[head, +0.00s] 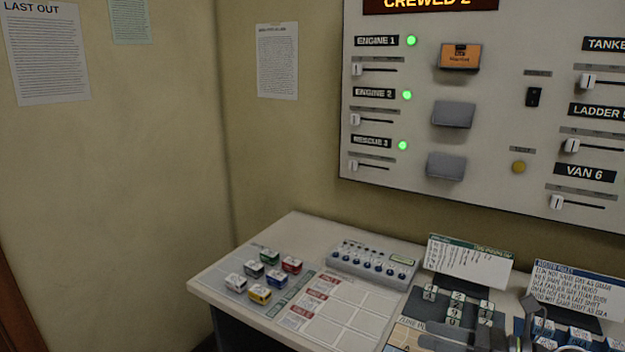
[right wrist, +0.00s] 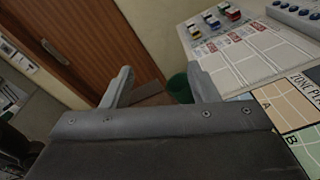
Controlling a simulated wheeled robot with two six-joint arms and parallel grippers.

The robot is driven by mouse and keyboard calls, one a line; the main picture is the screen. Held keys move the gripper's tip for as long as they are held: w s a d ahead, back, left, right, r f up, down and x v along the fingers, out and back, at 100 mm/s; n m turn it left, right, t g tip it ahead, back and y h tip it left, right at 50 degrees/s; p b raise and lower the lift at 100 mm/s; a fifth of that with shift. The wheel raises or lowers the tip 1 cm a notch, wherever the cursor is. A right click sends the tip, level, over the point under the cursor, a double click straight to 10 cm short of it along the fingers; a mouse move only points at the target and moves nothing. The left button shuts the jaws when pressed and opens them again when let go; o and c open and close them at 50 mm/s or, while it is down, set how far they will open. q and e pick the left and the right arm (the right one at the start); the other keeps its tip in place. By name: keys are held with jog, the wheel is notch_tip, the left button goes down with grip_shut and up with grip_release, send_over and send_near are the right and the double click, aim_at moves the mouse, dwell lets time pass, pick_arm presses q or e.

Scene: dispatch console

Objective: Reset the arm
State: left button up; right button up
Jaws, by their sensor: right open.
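My right gripper (head: 478,338) is at the bottom edge of the head view, over the near right part of the desk and partly cut off by the frame. In the right wrist view its two grey fingers (right wrist: 161,88) stand wide apart with nothing between them. The fingers point past the desk edge toward the floor, a brown door and a green bin. My left gripper is not in view.
The desk (head: 232,290) holds several coloured blocks (head: 269,270), a grey switch box (head: 372,264) and upright cards (head: 470,262). A wall panel (head: 500,140) with sliders and green lights hangs above. A green bin (right wrist: 180,88) stands beside the desk.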

jog(key=s+d+r+m+t+h, duration=0.1)
jog(key=d+r+m+t+h, duration=0.1)
jog(key=d+m+t+h, duration=0.65)
jog(key=s+a+r+m+t+h, duration=0.1)
jog(key=m+t, duration=0.4)
jog(key=m, duration=0.9)
jog(key=s+d+f+m+g+h, duration=0.35)
jog(key=f+m+h, duration=0.2)
jog(key=m, duration=0.25)
jog(key=s+d+f+m+g+h, duration=0.3)
jog(key=d+f+m+g+h, duration=0.15)
jog(key=f+m, duration=0.25)
jog(key=s+a+f+m+g+y, duration=0.25)
jog(key=s+a+f+g, duration=0.2)
jog(key=s+f, duration=0.4)
jog(key=s+a+f+m+g+y, duration=0.1)
jog(key=s+a+f+m+g, duration=0.35)
jog(key=s, duration=0.65)
jog(key=d+f+g, duration=0.1)
jog(key=d+f, duration=0.1)
jog(key=f, duration=1.1)
jog(key=d+f+g, duration=0.2)
jog(key=f, duration=1)
jog(key=s+a+f, duration=0.1)
jog(key=s+f, duration=1.3)
jog(key=f, duration=0.2)
jog(key=shift+s+a+n+g+y, duration=0.25)
jog(key=shift+a+n+g+y, duration=0.1)
jog(key=shift+g, duration=0.1)
